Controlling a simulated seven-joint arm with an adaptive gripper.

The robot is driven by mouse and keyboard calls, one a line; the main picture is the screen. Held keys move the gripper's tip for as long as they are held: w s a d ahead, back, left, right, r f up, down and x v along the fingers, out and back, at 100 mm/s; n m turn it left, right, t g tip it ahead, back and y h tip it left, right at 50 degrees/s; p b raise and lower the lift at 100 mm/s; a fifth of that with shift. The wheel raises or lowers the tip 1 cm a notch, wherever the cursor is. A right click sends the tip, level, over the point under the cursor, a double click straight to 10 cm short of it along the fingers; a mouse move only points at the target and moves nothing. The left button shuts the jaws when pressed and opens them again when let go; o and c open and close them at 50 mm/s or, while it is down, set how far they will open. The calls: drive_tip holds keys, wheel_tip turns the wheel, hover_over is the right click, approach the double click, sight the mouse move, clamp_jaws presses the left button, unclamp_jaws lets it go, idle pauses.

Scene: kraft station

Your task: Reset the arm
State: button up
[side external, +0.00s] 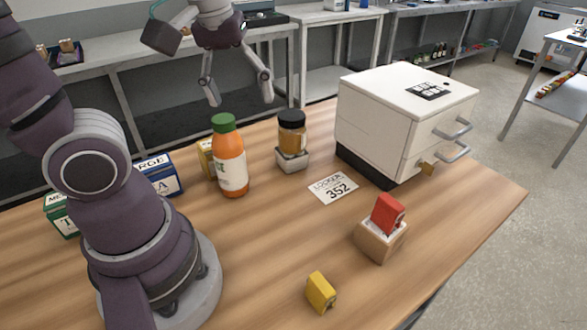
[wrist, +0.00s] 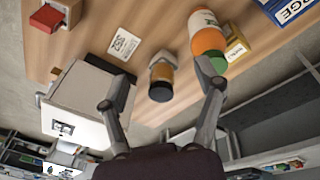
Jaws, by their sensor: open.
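My gripper (side external: 240,100) is open and empty, raised above the far side of the wooden table (side external: 440,225). In the wrist view its two fingers (wrist: 165,88) are spread apart. Between them, below, is a jar with a black lid (wrist: 161,80). In the side view that jar (side external: 292,133) stands on a small light holder. An orange bottle with a green cap (side external: 230,160) stands left of the jar. It also shows by the right finger in the wrist view (wrist: 207,38). My gripper touches nothing that I can see.
A white drawer cabinet (side external: 385,120) stands at the back right, with a card reading 352 (side external: 333,188) before it. A red block sits in a wooden holder (side external: 381,240). A yellow block (side external: 321,292) lies near the front. Blue (side external: 160,175) and green boxes (side external: 62,214) stand left.

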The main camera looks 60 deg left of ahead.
drive_tip(key=d+m+t, duration=0.1)
drive_tip(key=m, duration=0.2)
drive_tip(key=s+d+m+t, duration=0.1)
drive_tip(key=d+m, duration=0.1)
drive_tip(key=m, duration=0.1)
drive_tip(key=d+f+m+t, duration=0.1)
drive_tip(key=d+m, duration=0.1)
drive_tip(key=m, duration=0.2)
drive_tip(key=shift+s+d+h, duration=0.2)
drive_tip(key=shift+s+h, duration=0.1)
idle(0.4)
